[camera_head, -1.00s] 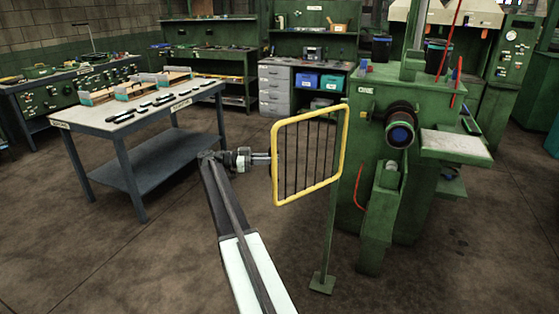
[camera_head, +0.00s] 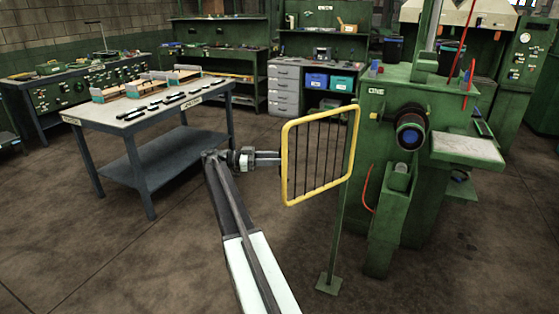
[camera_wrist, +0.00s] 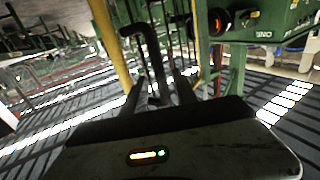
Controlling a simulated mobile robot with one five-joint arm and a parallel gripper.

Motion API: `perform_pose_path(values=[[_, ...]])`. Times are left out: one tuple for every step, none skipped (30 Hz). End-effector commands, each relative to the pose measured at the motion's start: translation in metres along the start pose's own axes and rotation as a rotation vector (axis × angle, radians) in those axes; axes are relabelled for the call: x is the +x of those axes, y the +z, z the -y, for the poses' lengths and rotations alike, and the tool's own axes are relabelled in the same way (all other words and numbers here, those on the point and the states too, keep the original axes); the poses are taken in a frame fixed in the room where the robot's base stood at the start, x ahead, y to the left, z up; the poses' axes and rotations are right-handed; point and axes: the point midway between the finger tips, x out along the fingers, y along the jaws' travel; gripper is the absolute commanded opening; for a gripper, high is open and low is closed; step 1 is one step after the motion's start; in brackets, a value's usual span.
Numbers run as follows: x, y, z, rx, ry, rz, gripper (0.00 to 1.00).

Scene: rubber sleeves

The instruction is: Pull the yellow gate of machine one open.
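The yellow gate (camera_head: 287,165), a yellow frame with dark vertical bars, hangs from a thin green post at the left of the green machine (camera_head: 385,125) labelled ONE. My gripper (camera_head: 274,157) is at the gate's left upright, about mid-height. In the wrist view a bent black handle (camera_wrist: 146,30) comes down in front of me, beside a yellow upright (camera_wrist: 109,45) of the gate. The two dark fingers of my gripper (camera_wrist: 158,92) stand on either side of the handle's lower part. I cannot tell whether they press on it.
A workbench (camera_head: 100,121) with trays and tools stands at the left. Grey drawers (camera_head: 285,90) and blue bins (camera_head: 316,82) are behind the gate. The post's foot (camera_head: 328,284) stands on the floor. The floor between bench and gate is clear.

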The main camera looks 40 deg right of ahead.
Motion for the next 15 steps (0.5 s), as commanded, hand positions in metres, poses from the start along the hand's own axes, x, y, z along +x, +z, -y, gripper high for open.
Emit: perform_pose_path(values=[[-0.011, 0.000, 0.001, 0.000, -0.002, 0.000, 0.34], [-0.017, 0.000, 0.001, 0.000, -0.003, 0.000, 0.34], [-0.025, 0.000, 0.001, 0.000, -0.003, 0.000, 0.34], [-0.031, 0.000, 0.001, 0.000, -0.003, 0.000, 0.34], [-0.038, 0.000, 0.000, 0.000, -0.002, 0.000, 0.34], [-0.045, 0.000, 0.000, 0.000, -0.003, 0.000, 0.34], [-0.049, 0.000, 0.000, -0.001, -0.003, 0.000, 0.34], [-0.053, 0.000, -0.001, -0.001, -0.002, 0.000, 0.34], [-0.056, 0.000, -0.001, -0.001, -0.001, 0.000, 0.34], [-0.057, 0.000, -0.002, -0.001, -0.001, 0.000, 0.34], [-0.058, 0.000, -0.002, -0.001, 0.000, 0.000, 0.34], [-0.058, 0.000, -0.002, -0.001, 0.000, 0.000, 0.34], [-0.058, 0.000, -0.002, -0.001, 0.000, 0.000, 0.34], [-0.058, 0.000, -0.002, -0.001, 0.000, 0.000, 0.34], [-0.057, 0.000, -0.002, -0.001, 0.000, 0.000, 0.34]])
